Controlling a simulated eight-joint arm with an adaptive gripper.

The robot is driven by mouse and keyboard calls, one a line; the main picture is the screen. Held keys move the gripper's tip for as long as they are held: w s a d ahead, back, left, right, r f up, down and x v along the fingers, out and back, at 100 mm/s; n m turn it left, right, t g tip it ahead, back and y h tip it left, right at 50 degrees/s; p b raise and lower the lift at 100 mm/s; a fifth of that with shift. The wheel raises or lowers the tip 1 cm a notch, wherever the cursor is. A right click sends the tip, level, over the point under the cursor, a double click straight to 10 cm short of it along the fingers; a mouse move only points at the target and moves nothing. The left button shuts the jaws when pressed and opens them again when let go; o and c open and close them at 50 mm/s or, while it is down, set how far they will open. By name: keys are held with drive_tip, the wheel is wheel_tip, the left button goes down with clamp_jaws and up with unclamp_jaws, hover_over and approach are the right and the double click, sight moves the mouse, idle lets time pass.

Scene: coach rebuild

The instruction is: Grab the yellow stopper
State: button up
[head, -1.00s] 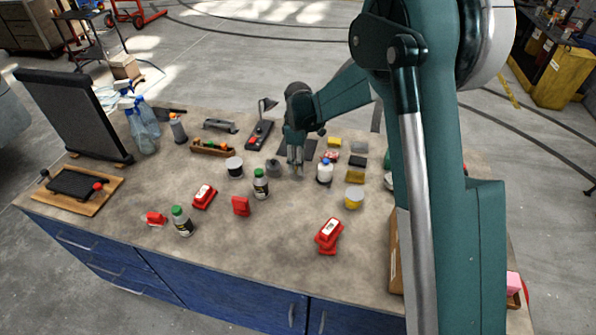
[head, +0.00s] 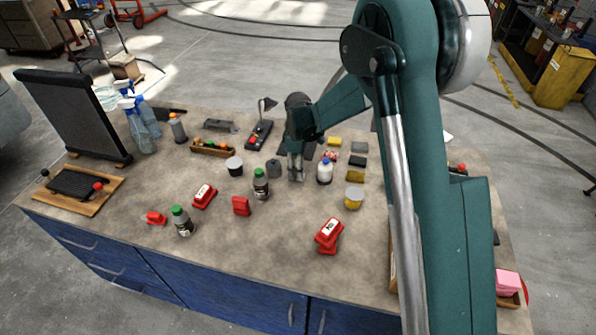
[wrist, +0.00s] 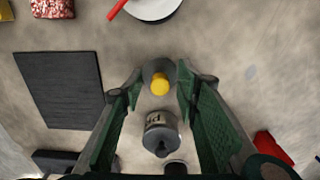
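In the wrist view the yellow stopper (wrist: 160,84) is a small round knob against a dark grey round piece (wrist: 158,69). My gripper (wrist: 160,88) is open, with one green-padded finger on each side of the stopper. I see no clear contact between the fingers and the stopper. In the head view my gripper (head: 296,172) points down, low over the middle of the bench. The stopper cannot be made out there.
A grey labelled jar (wrist: 161,131) stands between the fingers, nearer the palm. A dark flat slab (wrist: 60,90) lies left and a red object (wrist: 271,147) right. In the head view a white bottle (head: 325,174) stands right of the gripper and a green-capped bottle (head: 261,184) left.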

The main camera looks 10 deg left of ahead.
drive_tip(key=c, duration=0.7)
drive_tip(key=shift+o, duration=0.2)
drive_tip(key=shift+r, duration=0.15)
drive_tip(key=shift+r, duration=4.9)
